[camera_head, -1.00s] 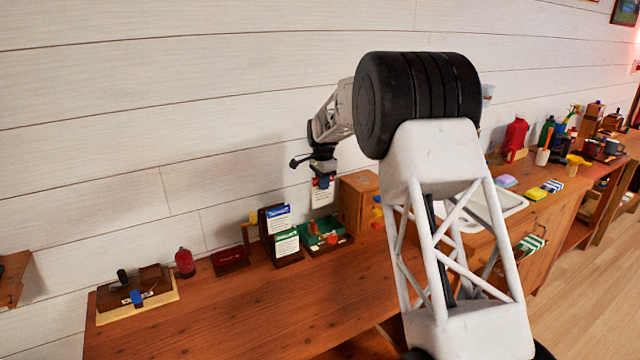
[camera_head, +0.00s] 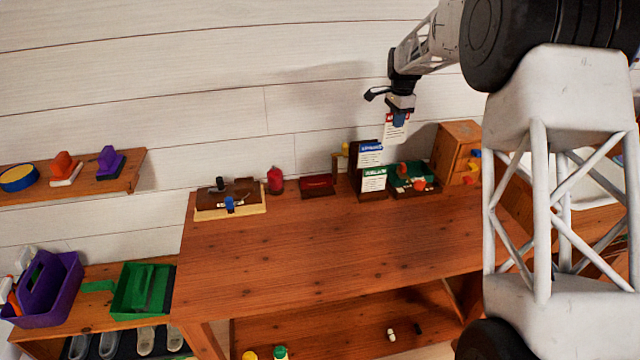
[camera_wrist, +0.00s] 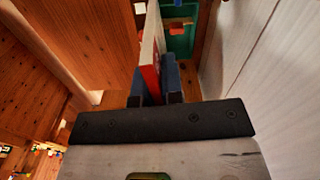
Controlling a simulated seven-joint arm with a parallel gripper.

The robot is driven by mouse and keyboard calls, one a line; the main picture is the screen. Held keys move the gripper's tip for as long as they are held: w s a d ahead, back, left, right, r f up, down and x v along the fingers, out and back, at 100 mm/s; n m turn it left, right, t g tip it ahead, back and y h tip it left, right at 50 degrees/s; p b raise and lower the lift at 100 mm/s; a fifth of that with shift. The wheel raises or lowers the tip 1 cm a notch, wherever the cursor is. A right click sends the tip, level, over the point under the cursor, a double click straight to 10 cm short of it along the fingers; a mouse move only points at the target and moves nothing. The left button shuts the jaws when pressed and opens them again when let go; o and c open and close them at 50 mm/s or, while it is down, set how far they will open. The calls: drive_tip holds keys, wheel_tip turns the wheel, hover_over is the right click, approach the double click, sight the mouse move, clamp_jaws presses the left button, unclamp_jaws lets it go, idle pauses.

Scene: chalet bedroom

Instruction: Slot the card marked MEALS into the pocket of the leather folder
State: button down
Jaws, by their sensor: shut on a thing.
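My gripper (camera_head: 401,116) is shut on a white card with a red header (camera_head: 396,132). It holds the card upright in the air above the right part of the table, its lettering too small to read. In the wrist view the card (camera_wrist: 151,62) shows nearly edge-on between the blue fingertips (camera_wrist: 153,88). A dark brown rack (camera_head: 374,195) below it holds a blue-headed card (camera_head: 371,154) and a green-headed card (camera_head: 373,180). Left of the rack stands a low dark red piece (camera_head: 318,186). A brown piece (camera_head: 243,190) lies on a tan board further left. I cannot tell which is the leather folder.
A green tray (camera_head: 415,183) with small items and a wooden box (camera_head: 455,150) stand right of the rack. A red bottle (camera_head: 275,181) stands near the wall. The front of the wooden table (camera_head: 310,250) is clear.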

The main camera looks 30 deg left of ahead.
drive_tip(key=s+a, duration=0.7)
drive_tip(key=a, duration=0.4)
drive_tip(key=s+a+m, duration=0.1)
drive_tip(key=s+a, duration=0.6)
drive_tip(key=a, duration=0.3)
drive_tip(key=shift+a+r, duration=0.25)
drive_tip(key=shift+a, duration=0.1)
wheel_tip(320, 180, down, 14)
drive_tip(key=shift+f, duration=0.15)
drive_tip(key=shift+f, duration=1.85)
drive_tip(key=shift+f, duration=0.2)
drive_tip(key=c, duration=1.3)
unclamp_jaws()
drive_tip(key=shift+o, duration=0.2)
